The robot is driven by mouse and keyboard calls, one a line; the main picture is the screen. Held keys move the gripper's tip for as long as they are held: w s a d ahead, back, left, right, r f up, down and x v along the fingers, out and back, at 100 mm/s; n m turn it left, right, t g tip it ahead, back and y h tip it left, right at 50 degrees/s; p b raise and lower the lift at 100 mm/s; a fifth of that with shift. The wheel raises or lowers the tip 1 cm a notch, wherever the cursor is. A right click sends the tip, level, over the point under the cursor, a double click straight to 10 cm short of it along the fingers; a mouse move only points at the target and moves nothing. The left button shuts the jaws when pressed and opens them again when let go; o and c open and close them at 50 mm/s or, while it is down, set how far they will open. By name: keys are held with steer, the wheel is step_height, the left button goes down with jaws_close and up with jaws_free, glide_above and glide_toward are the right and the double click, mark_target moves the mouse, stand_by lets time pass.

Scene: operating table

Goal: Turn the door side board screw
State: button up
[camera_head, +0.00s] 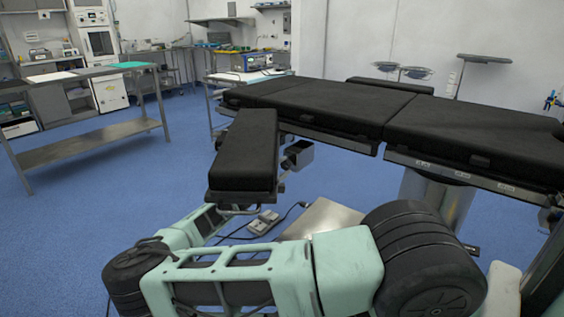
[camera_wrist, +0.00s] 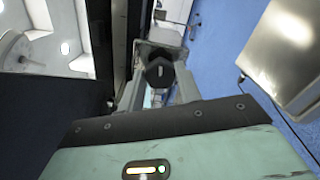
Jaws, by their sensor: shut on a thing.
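The black padded side board (camera_head: 246,150) sticks out from the operating table towards me in the head view. In the wrist view, a dark screw knob (camera_wrist: 158,75) with a pale mark on its face sits beside the edge of a dark panel. My gripper (camera_wrist: 162,68) has its grey fingers on either side of this knob and is shut on it. In the head view my arm reaches to below the board's near end. The gripper's fingers and the knob cannot be made out there.
The operating table (camera_head: 320,102) spans the middle and right. A metal clamp (camera_head: 298,155) sits beside the board. A foot pedal (camera_head: 263,221) with a cable lies on the blue floor near the metal base plate (camera_head: 325,217). A steel bench (camera_head: 95,133) stands left, with free floor between.

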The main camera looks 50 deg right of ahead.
steer(key=shift+w+n+p, duration=0.1)
steer(key=shift+n+p, duration=1)
steer(key=shift+n, duration=0.6)
steer(key=o, duration=1)
steer(key=shift+a, duration=0.1)
steer(key=s+a, duration=0.1)
steer(key=a, duration=1.6)
steer(key=shift+s, duration=0.2)
steer(key=shift+a, duration=0.1)
